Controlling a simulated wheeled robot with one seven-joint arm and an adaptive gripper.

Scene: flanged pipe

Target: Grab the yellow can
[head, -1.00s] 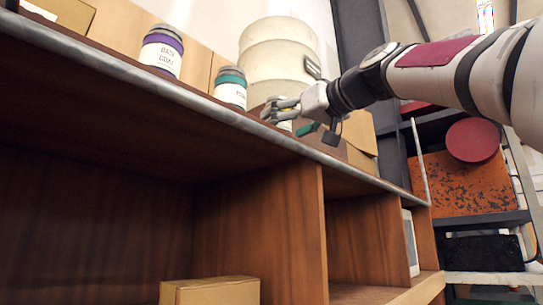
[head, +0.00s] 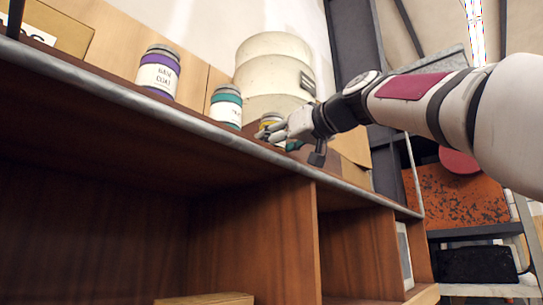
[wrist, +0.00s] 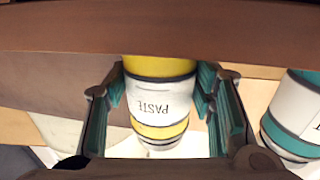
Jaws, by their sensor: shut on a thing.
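The yellow can (wrist: 160,97) has a white label reading "PASTE" and sits between the two finger pads of my gripper (wrist: 163,100) in the wrist view. My gripper is shut on it, one pad on each side. In the head view my gripper (head: 278,132) is at the top shelf's front edge, and a small part of the yellow can (head: 270,119) shows behind the fingers. The rest of the can is hidden there. I cannot tell whether its base touches the shelf.
A teal-banded can (head: 226,106) stands just left of the yellow can, and also shows in the wrist view (wrist: 295,120). A purple-banded can (head: 158,72) stands farther left. A large cream drum (head: 275,75) is behind. The shelf's metal edge (head: 190,115) runs below my gripper.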

